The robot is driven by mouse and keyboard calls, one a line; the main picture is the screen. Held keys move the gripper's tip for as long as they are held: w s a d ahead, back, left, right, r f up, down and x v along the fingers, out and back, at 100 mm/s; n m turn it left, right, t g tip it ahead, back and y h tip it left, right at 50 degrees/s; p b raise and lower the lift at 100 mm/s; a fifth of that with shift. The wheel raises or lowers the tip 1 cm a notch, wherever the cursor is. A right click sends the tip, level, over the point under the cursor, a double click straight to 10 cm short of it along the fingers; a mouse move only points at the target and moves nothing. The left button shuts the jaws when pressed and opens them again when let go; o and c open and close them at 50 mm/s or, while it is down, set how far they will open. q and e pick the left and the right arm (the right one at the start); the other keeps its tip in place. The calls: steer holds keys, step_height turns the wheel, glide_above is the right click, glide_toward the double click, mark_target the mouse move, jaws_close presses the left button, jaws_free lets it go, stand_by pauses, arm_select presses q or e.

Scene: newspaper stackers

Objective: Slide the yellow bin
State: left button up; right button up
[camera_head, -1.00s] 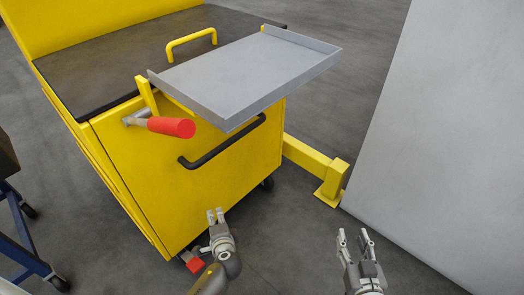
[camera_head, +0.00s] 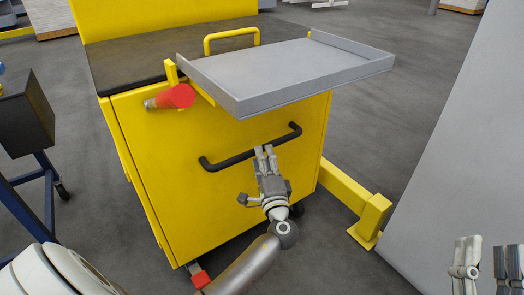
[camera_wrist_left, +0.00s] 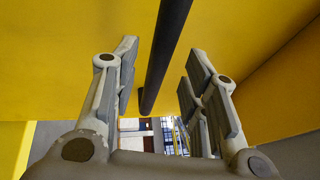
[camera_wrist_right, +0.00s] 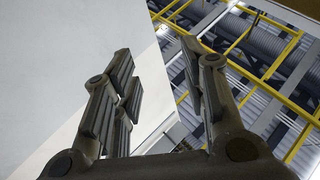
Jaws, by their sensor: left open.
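The yellow bin (camera_head: 190,200) is a large box on casters with a dark top and a grey tray (camera_head: 290,68) on its near side. A black bar handle (camera_head: 225,162) runs across its front face. My left gripper (camera_head: 265,152) is at the handle's middle in the head view. In the left wrist view the open fingers (camera_wrist_left: 160,85) stand on either side of the black handle (camera_wrist_left: 165,50), with gaps between. My right gripper (camera_head: 484,255) is low at the right, away from the bin. It is open and empty in the right wrist view (camera_wrist_right: 160,85).
A red-tipped lever (camera_head: 178,96) sticks out of the bin's upper front, and a red pedal (camera_head: 200,279) sits low. A yellow floor rail (camera_head: 350,200) stands right of the bin, beside a large grey panel (camera_head: 460,170). A dark box on a blue stand (camera_head: 30,115) is at left.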

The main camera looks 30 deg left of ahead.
arm_select(q)
steer(key=shift+x, duration=2.15)
arm_select(e)
steer(key=shift+s+r+t, duration=0.65)
steer(key=shift+r+t, duration=0.05)
steer(key=shift+r, duration=0.25)
arm_select(q)
steer(key=shift+c, duration=0.5)
jaws_close()
steer(key=shift+f, duration=0.1)
